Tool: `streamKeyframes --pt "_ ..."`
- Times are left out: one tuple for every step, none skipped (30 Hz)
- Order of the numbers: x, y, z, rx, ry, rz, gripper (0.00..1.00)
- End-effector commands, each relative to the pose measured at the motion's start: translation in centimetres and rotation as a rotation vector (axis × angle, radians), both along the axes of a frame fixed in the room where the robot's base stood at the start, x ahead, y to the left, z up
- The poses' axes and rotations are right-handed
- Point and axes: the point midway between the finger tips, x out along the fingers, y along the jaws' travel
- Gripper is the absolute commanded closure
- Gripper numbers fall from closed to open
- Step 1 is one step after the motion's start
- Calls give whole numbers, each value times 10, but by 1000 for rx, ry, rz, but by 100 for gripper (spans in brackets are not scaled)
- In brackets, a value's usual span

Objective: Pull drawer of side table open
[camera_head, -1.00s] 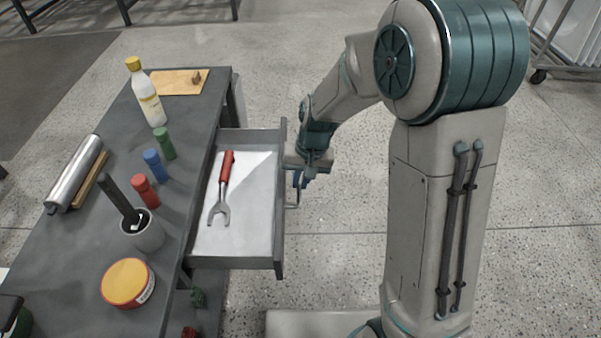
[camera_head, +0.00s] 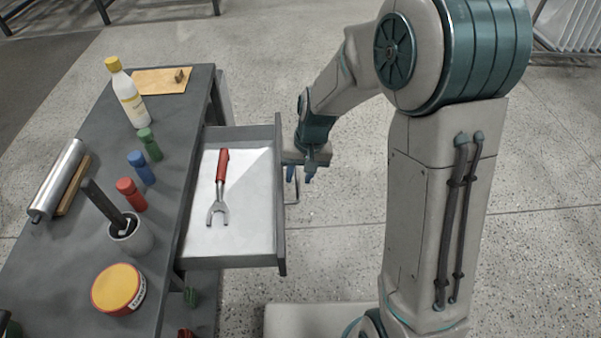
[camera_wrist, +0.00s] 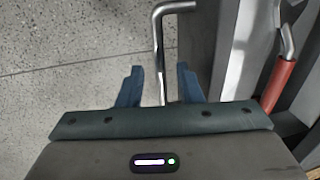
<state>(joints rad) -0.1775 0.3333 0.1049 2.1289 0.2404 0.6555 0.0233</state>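The side table (camera_head: 62,250) is dark grey, at the left of the head view. Its drawer (camera_head: 277,222) stands pulled out to the right, with a red-handled wrench (camera_head: 220,186) lying inside on the pale bottom. The metal drawer handle (camera_head: 296,189) is on the drawer's front; it also shows as a bent bar in the wrist view (camera_wrist: 160,45). My gripper (camera_head: 300,175) is at the handle. In the wrist view its two blue fingers (camera_wrist: 159,76) are spread, with the bar between them and a gap on each side.

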Motion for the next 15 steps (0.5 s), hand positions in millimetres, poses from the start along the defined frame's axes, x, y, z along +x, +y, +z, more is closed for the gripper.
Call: streamKeyframes --pt "0 0 1 0 0 0 67" --pt "0 0 2 0 0 0 67" --pt "0 -1 5 0 -1 0 67" --pt "0 -1 7 0 -1 0 67" --pt "0 -2 11 0 -1 0 67" --pt "1 -2 17 0 -2 0 67" --pt "1 -3 22 1 -3 -1 67" --pt "1 -5 29 1 -4 -1 67" --pt "1 -6 37 1 -5 -1 67" --pt "2 -7 44 1 -5 -1 67" --pt "2 -9 52 0 -6 -1 67" --pt "1 -11 61 0 -5 -2 67" --pt "2 -12 68 0 -5 -2 67" --pt "2 -14 75 0 -5 -1 67" --pt "2 -15 84 0 -5 -2 67"
